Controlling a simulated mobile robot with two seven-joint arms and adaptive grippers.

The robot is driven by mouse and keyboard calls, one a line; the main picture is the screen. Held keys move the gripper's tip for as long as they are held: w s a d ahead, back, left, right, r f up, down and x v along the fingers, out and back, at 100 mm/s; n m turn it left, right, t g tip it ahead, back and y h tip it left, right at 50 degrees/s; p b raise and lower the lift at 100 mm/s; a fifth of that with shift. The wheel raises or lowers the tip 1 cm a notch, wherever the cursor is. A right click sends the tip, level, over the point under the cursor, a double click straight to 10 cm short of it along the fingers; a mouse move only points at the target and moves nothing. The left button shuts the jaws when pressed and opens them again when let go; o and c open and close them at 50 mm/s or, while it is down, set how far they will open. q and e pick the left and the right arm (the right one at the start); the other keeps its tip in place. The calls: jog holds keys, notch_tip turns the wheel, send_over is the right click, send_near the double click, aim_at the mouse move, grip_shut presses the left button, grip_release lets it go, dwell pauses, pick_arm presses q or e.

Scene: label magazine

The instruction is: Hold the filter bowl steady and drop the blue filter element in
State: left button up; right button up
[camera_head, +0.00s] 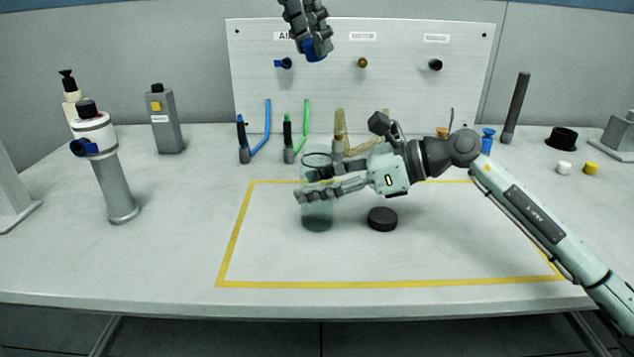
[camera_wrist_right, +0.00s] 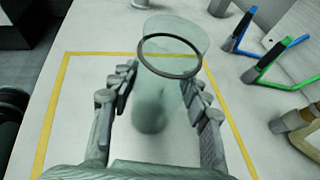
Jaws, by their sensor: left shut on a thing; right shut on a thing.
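The filter bowl (camera_head: 317,214) is a clear greenish cylinder with a dark rim, upright inside the yellow outline on the table. My right gripper (camera_head: 308,186) is shut around its upper part from the right. The right wrist view shows the bowl (camera_wrist_right: 152,108) between the two fingers (camera_wrist_right: 160,84), with its open ring mouth uncovered. My left gripper (camera_head: 314,45) is high above the table at the top of the head view, shut on the blue filter element (camera_head: 315,56). Only the blue lower part of the element shows; the fingers hide the rest. It is well above the bowl, apart from it.
A black round cap (camera_head: 382,219) lies just right of the bowl. Blue-handled (camera_head: 256,140) and green-handled (camera_head: 296,137) tools stand behind, before a white panel (camera_head: 400,95) with pegs. A grey post (camera_head: 116,185) stands at left. The front of the yellow outline (camera_head: 390,284) is clear.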

pick_arm(q)
notch_tip(320, 180, down, 11)
jog(key=shift+f, duration=0.2)
dwell(1.1)
jog(key=o, duration=0.9)
jog(key=v, duration=1.2)
pick_arm(e)
jog(key=o, duration=1.3)
